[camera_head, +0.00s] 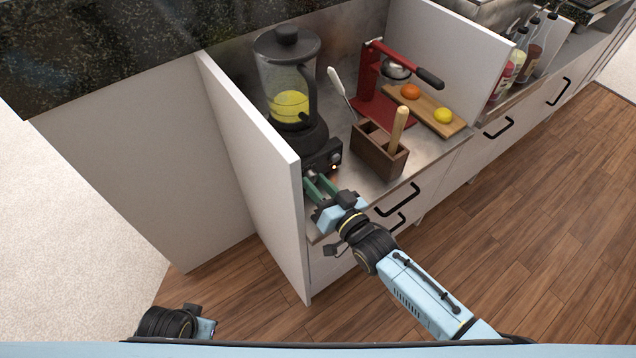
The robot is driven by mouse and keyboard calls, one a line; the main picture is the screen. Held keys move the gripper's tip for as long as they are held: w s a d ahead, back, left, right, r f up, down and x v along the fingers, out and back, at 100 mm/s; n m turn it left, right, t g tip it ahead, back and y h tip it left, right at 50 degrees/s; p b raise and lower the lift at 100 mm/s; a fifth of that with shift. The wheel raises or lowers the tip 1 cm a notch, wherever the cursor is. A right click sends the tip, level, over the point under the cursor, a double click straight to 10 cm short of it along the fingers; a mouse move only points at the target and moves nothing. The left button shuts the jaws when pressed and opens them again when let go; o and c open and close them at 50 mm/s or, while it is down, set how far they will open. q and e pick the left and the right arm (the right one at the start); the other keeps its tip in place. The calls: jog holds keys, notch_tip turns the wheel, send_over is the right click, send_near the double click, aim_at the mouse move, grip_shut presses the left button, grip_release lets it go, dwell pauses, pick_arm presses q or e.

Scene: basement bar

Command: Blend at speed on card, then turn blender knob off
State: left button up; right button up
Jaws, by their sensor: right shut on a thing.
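The blender (290,75) stands on the steel counter at the back left, with a dark lid and a clear jug holding yellow contents (290,106). Its black base (322,152) has a small orange light on the front. My right gripper (313,180) reaches the lower front of the base, its green fingers shut on the blender knob, which they mostly hide. I cannot read the knob's setting. No speed card can be made out. My left arm's wrist end (185,322) shows at the bottom left; its fingers cannot be seen.
A white side panel (255,170) stands close left of the blender and gripper. To the right are a wooden caddy (378,152) with a pestle-like stick, a red press (372,85), and a cutting board (420,112) with orange and yellow fruit. Drawer handles stick out below the counter.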

dwell(0.3)
jog(key=o, duration=1)
jog(key=shift+c, duration=0.2)
jog(key=shift+s+d, duration=0.1)
jog(key=shift+s+d, duration=0.15)
jog(key=shift+s, duration=0.1)
jog(key=p+v, duration=0.1)
jog(key=v, duration=0.3)
jog(key=shift+s+p, duration=0.15)
jog(key=shift+p, duration=0.2)
pick_arm(q)
jog(key=s+a+f+p, duration=0.1)
jog(key=s+a+f, duration=0.1)
jog(key=s+f, duration=0.3)
notch_tip(320, 180, down, 2)
jog(key=shift+s+a+f+g+p, duration=0.1)
jog(key=shift+s+a+g+p, duration=0.15)
jog(key=shift+g+p, duration=0.1)
pick_arm(e)
jog(key=v, duration=0.8)
jog(key=shift+d, duration=0.15)
pick_arm(q)
jog(key=shift+w, duration=0.1)
pick_arm(e)
jog(key=shift+s, duration=0.1)
